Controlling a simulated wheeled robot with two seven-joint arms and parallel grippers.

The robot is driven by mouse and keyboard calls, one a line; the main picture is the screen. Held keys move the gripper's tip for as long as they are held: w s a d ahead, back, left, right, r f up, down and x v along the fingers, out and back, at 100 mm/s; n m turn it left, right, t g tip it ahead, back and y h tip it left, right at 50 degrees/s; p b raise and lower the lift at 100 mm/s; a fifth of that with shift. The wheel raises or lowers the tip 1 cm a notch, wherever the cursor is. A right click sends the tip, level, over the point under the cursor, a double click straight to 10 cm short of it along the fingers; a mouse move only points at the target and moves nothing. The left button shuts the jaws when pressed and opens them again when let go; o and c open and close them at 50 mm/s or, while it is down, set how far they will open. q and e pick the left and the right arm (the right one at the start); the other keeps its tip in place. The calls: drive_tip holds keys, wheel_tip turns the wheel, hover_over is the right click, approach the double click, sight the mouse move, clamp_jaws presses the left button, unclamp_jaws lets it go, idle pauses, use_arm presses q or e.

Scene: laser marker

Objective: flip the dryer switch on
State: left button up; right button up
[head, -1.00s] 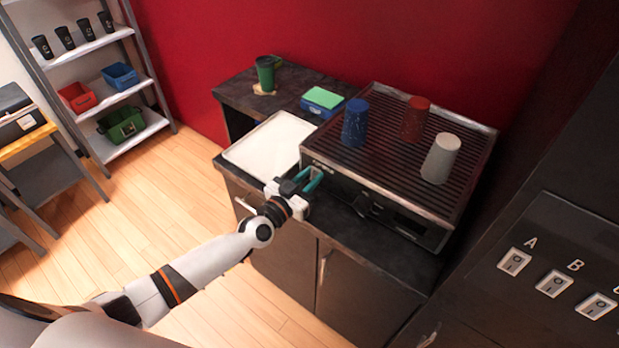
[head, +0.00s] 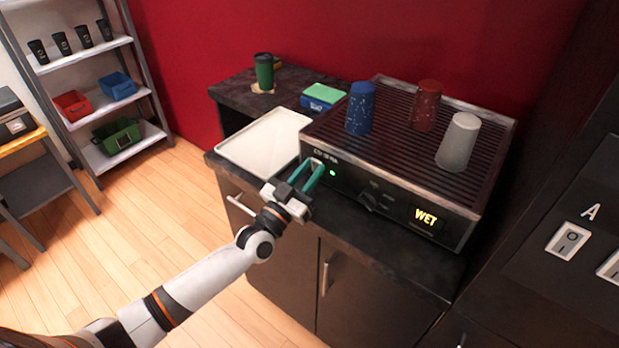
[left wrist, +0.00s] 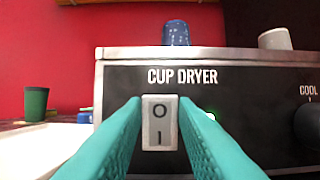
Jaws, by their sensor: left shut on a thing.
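The cup dryer (head: 470,212) stands on the dark counter with a ridged top. A green light (head: 333,173) glows on its front panel, and a display (head: 425,217) reads "WET". The white dryer switch (left wrist: 160,122), marked O above I, sits under the "CUP DRYER" lettering in the left wrist view. My left gripper (head: 314,172) is at the panel's left end, its teal fingers shut on the switch from both sides. Blue (head: 360,107), red (head: 425,105) and white (head: 458,141) cups stand upside down on the dryer. My right gripper is not in view.
A white tray (head: 262,140) lies left of the dryer. A green cup (head: 264,71) and a blue box with a green top (head: 322,95) stand behind it. A dark panel with rocker switches (head: 568,241) is at right. Shelves (head: 128,153) stand far left.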

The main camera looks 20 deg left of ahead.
use_arm(q)
drive_tip(key=o, duration=1)
drive_tip(key=b+v, duration=0.2)
drive_tip(key=v, duration=1)
